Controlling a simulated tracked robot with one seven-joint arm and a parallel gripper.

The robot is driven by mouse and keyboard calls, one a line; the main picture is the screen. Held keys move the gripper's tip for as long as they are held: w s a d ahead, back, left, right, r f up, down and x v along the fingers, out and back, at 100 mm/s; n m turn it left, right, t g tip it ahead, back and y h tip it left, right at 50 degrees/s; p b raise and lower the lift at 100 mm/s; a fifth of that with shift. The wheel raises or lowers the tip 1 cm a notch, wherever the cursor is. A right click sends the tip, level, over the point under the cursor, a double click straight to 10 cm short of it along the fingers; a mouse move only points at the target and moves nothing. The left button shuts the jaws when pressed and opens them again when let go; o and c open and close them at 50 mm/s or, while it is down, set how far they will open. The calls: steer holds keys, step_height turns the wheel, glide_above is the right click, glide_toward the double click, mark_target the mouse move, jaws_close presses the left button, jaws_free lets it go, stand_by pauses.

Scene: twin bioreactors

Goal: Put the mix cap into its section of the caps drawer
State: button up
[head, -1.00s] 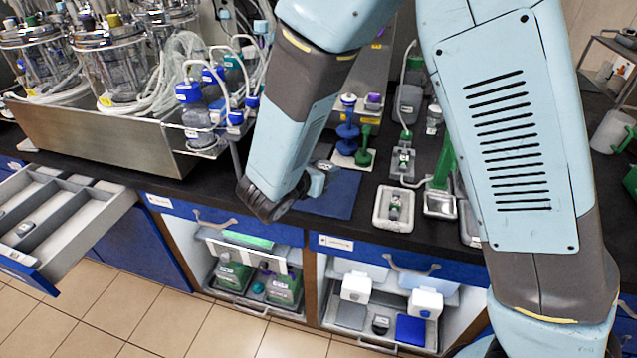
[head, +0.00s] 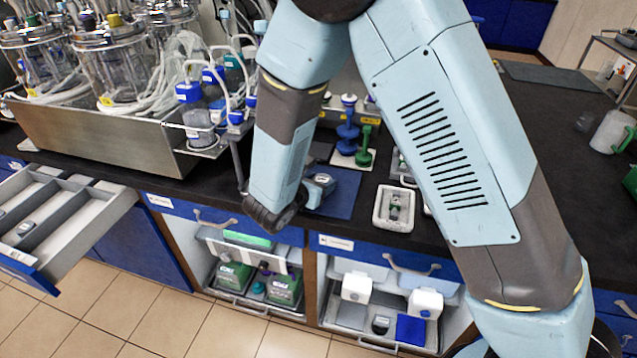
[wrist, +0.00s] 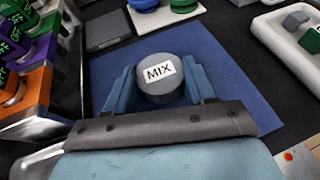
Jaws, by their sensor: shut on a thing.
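The mix cap (wrist: 158,78) is a round grey cap with a white label reading MIX, seen in the wrist view. My gripper (wrist: 160,86) is shut on it, one blue finger on each side. Cap and fingers are over the dark blue mat (wrist: 228,75); I cannot tell whether the cap touches it. In the head view my gripper (head: 321,188) is over the same mat (head: 343,194) near the bench's front edge, and the cap is not clearly seen. The open drawer (head: 92,228) at the far left has long grey sections; a small grey piece (head: 26,228) lies in one.
A steel tray (head: 95,135) with glass vessels and tubing stands at the back left. Blue and green stoppers (head: 348,135) stand behind the mat. A white tray (head: 394,209) lies right of it. Floor shows before the cabinets.

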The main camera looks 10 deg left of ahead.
steer(key=o, duration=1)
steer(key=shift+f, duration=0.1)
steer(key=shift+s, duration=0.1)
steer(key=v, duration=1.2)
